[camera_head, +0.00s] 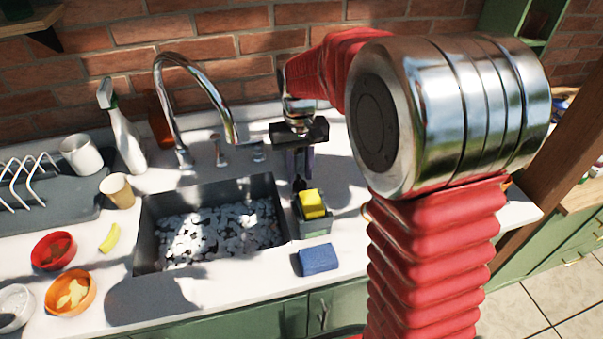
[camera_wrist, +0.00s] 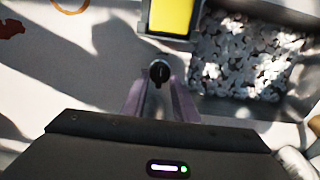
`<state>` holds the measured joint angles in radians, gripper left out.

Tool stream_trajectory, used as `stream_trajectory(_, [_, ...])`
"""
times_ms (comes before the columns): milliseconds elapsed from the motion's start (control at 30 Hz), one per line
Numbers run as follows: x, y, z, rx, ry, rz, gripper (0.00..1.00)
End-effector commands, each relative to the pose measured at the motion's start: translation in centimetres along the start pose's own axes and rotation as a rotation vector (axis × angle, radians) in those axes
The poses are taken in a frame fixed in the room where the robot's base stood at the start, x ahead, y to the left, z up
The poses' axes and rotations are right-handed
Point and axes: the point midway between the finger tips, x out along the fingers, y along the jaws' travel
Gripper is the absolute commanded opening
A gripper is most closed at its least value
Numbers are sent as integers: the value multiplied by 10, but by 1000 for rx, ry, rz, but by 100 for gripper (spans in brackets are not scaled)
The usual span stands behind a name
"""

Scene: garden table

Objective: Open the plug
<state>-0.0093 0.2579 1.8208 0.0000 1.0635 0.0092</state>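The sink (camera_head: 146,240) is filled with white foam or suds, and no plug shows in it. The sink also shows at the upper right of the wrist view (camera_wrist: 215,108). A small black round knob (camera_wrist: 160,72) shows just beyond my fingertips in the wrist view; in the head view it is a dark shape (camera_head: 300,184) behind the sponge holder. My gripper (camera_head: 299,172) points down over the counter to the right of the sink. Its two fingers (camera_wrist: 159,90) stand apart, with the knob lined up between them. I cannot tell whether they touch it.
A yellow sponge (camera_head: 312,204) sits in a dark holder (camera_head: 314,227) close to my fingers. A blue sponge (camera_head: 318,260) lies in front. The curved faucet (camera_head: 170,97) rises behind the sink. Bowls (camera_head: 53,250), a cup (camera_head: 117,191) and a spray bottle (camera_head: 123,138) stand left.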

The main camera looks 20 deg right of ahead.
Motion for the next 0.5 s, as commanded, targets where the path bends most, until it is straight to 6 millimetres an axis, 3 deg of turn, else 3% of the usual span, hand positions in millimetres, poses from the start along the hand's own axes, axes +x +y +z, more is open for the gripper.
stream_trajectory(200, [12,0,0,0,1,0,27])
stream_trajectory(500, [13,0,0,0,1,0,23])
